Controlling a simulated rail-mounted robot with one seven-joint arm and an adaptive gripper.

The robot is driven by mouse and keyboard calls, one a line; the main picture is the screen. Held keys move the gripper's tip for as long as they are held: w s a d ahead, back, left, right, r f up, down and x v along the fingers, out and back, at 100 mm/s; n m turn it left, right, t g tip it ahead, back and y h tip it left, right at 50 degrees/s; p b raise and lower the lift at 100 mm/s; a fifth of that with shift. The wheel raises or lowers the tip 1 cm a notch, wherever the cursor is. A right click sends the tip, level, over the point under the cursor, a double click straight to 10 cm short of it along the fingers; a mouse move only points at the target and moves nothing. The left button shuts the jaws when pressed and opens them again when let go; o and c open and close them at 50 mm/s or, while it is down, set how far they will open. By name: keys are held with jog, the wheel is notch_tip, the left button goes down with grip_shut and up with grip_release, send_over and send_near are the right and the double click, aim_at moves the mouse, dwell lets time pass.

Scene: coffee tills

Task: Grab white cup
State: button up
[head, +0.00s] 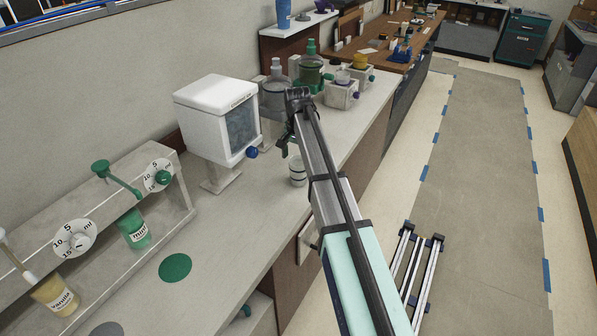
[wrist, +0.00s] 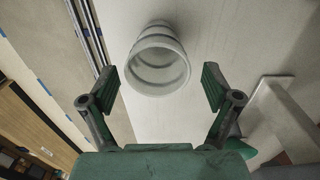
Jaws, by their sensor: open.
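The white cup (wrist: 158,62) shows in the wrist view between and just beyond the fingers, its round opening towards the camera. In the head view a white cup (head: 297,172) stands on the grey counter, partly hidden by my arm. My gripper (wrist: 158,88) is open in the wrist view, with one finger to the left of the cup and one to the right. Nothing is between the finger pads, and the cup appears apart from both. In the head view my gripper is mostly hidden behind the end of my arm.
A white dispenser box (head: 217,118) with a blue knob stands on the counter left of the cup. Bottles with a green one (head: 311,72) stand behind. A dispenser rack (head: 150,190) and a green disc (head: 175,268) are at the front left. The counter around the disc is clear.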

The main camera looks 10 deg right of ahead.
aim_at(298, 169)
jog(key=shift+d+f+p, duration=0.2)
jog(key=shift+f+p, duration=0.9)
jog(key=shift+f, duration=1.6)
jog(key=shift+c, duration=0.2)
jog(key=c, duration=0.9)
jog(key=shift+r, duration=0.1)
jog(key=shift+c, duration=0.3)
